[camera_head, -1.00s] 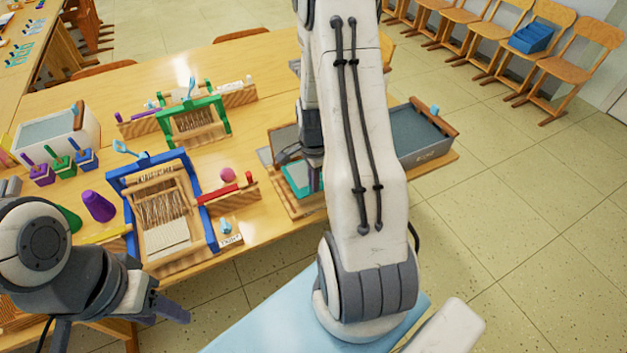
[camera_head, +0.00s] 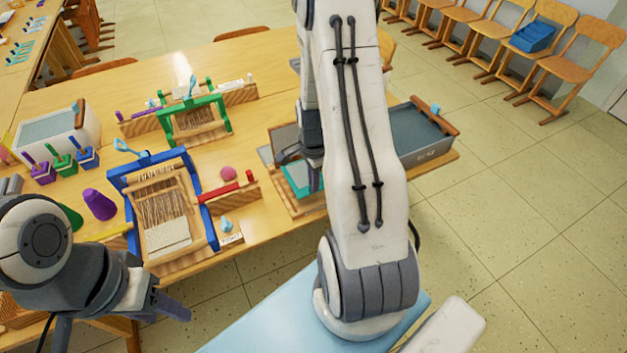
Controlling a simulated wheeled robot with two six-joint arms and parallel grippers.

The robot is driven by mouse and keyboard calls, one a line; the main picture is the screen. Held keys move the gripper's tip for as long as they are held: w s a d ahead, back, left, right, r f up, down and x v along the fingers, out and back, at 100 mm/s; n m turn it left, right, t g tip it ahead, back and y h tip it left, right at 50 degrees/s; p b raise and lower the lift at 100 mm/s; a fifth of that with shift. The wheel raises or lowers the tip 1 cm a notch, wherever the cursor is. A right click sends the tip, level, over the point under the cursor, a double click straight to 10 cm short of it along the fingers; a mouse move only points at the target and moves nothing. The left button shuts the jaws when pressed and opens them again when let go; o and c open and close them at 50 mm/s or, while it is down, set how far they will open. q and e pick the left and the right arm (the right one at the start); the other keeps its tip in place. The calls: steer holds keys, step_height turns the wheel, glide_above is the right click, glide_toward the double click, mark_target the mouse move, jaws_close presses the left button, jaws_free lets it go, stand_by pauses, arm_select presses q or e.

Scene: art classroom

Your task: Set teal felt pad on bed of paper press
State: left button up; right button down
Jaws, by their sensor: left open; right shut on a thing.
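The teal felt pad (camera_head: 295,179) shows in the head view, flat on or just over the wooden paper press (camera_head: 302,208). My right arm hides much of both, so I cannot tell whether the pad fully touches the bed. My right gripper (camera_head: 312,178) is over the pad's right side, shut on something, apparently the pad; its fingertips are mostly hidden. My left gripper (camera_head: 168,305) is open and empty at the lower left, in front of the table edge.
A blue loom (camera_head: 206,215) and a green loom (camera_head: 228,118) stand left of the press. A grey tub (camera_head: 415,135) stands to its right at the table's corner.

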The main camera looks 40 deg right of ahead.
steer(key=shift+f, duration=0.25)
steer(key=shift+f+b, duration=0.35)
steer(key=shift+f, duration=0.2)
stand_by(1.0)
steer(key=shift+f+b, duration=0.4)
steer(key=shift+f, duration=0.15)
steer(key=shift+f+b, duration=0.3)
steer(key=shift+f, duration=0.35)
stand_by(1.1)
stand_by(0.3)
steer(key=c, duration=0.9)
jaws_free()
